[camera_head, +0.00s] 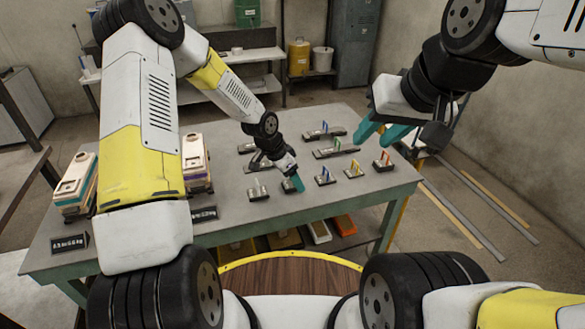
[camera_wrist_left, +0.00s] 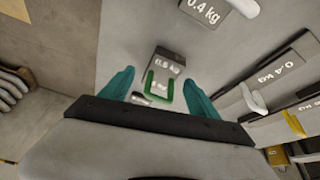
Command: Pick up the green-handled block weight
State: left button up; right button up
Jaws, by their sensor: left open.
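The green-handled block weight (camera_wrist_left: 170,62) is a grey block marked 0.5 kg with a green U-shaped handle, seen in the left wrist view. My left gripper (camera_wrist_left: 158,80) is open, with its teal fingers on either side of the handle and visible gaps to it. In the head view the left gripper (camera_head: 294,183) is low over the near row of weights and largely covers this block. My right gripper (camera_head: 382,134) is open and empty, raised at the right side of the table.
Weights with blue (camera_head: 325,177), yellow (camera_head: 354,170) and red (camera_head: 383,162) handles stand to the right. A white-handled weight (camera_head: 257,191) is to the left. More handled weights lie behind on the green-edged table (camera_head: 325,202). Balances (camera_head: 76,186) stand at left.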

pick_arm(q)
grip_shut()
jog(key=shift+r, duration=0.15)
dwell(0.4)
